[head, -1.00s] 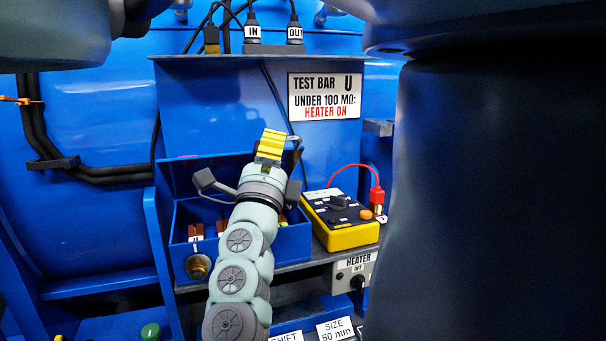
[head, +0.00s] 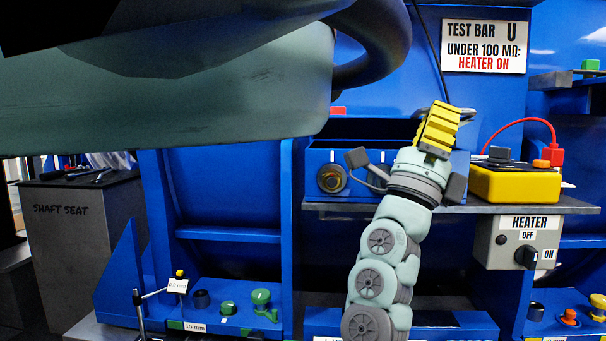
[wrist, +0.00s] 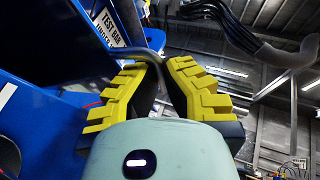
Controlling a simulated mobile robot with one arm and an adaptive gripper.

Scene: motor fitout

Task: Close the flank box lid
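The lid's position is hard to make out behind my arm. My gripper (head: 438,128) with yellow fingers is raised over the box's right part and hides it. In the wrist view my gripper (wrist: 161,66) has its fingertips close together with a thin grey bar (wrist: 137,52) between them, which looks like the lid handle. Firm contact is hard to judge.
A yellow tester (head: 515,186) with a red cable stands right of the box. The heater switch box (head: 520,243) hangs below the shelf. A test bar sign (head: 485,46) is on the blue wall above.

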